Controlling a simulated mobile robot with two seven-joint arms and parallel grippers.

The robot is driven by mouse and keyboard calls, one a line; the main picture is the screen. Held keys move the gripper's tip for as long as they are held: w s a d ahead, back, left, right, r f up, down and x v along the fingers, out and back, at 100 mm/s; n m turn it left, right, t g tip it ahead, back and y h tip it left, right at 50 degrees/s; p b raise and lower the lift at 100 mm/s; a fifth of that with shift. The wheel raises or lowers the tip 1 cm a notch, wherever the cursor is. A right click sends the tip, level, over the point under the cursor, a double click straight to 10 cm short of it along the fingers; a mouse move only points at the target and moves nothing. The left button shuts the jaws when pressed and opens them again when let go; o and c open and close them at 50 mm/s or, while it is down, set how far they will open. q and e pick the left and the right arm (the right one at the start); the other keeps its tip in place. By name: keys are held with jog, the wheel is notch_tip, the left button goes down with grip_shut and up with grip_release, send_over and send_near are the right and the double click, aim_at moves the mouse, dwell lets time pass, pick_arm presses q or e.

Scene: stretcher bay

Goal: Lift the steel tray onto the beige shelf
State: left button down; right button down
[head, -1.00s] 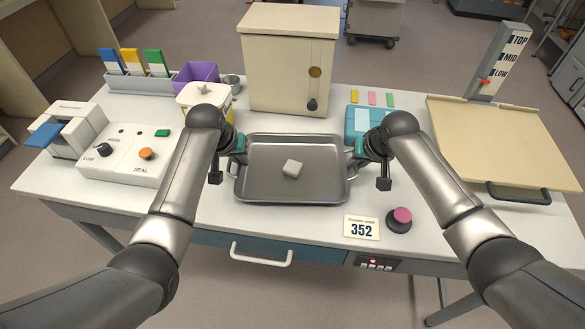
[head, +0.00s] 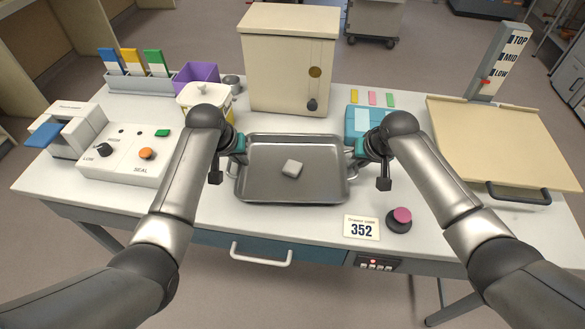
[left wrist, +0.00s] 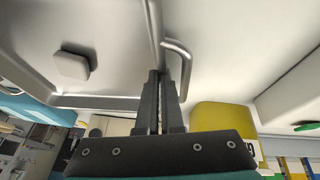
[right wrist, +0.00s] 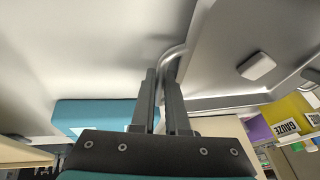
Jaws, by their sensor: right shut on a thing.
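The steel tray (head: 260,192) sits at the middle of the table with a small pale block (head: 291,168) in it. My right gripper (head: 358,150) is at the tray's right handle; in the right wrist view the handle (right wrist: 172,62) passes between its close fingers. My left gripper (head: 238,152) is at the tray's left handle. In the left wrist view its fingers are nearly together, and the handle bar (left wrist: 187,58) shows beside them, not clearly between. The beige shelf (head: 500,140) is at the right, with a dark handle (head: 519,193) on its front edge.
A post (head: 500,60) marked TOP, MID, LOW stands behind the shelf, its red marker near LOW. A beige cabinet (head: 288,65) stands behind the tray.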

pick_arm(q)
jog(key=shift+r, duration=0.15)
pick_arm(e)
jog(key=shift+r, duration=0.15)
